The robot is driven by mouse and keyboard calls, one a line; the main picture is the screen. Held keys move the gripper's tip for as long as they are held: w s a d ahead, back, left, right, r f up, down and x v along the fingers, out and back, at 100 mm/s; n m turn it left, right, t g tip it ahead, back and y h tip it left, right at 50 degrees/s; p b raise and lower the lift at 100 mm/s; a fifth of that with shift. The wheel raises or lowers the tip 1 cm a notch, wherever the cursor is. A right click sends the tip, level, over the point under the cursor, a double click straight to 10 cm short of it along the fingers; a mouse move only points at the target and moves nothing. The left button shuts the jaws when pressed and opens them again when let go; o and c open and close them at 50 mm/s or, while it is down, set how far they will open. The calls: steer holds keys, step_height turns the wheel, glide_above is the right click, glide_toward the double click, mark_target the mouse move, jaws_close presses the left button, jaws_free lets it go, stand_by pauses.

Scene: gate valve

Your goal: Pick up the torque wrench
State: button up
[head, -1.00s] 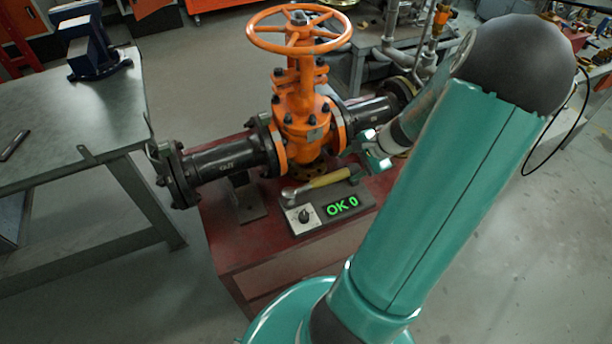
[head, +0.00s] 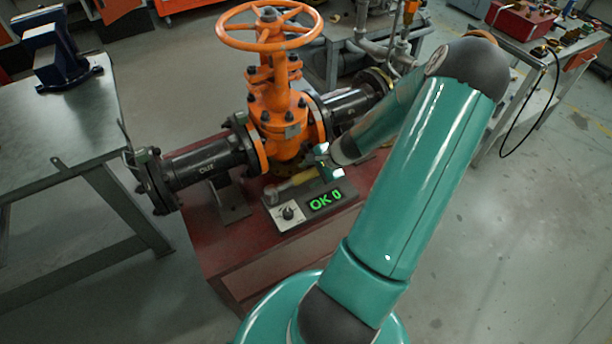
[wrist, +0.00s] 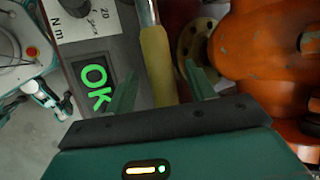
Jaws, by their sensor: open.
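The torque wrench (head: 291,187) lies on a grey tester box at the foot of the orange gate valve (head: 284,125). Its yellow handle (wrist: 158,65) runs up the middle of the wrist view, with the metal shaft beyond it at the top edge. My gripper (wrist: 160,85) is open, with one green finger on each side of the handle in that view. I cannot tell whether the fingers are level with the handle or still above it. In the head view my gripper (head: 328,168) is small and partly hidden, near the handle's right end.
The valve body stands close beside the wrench. A workbench with a blue vise (head: 52,55) is at the left.

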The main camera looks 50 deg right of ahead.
steer(key=shift+x, duration=1.15)
jaws_close()
steer(key=shift+r, duration=0.1)
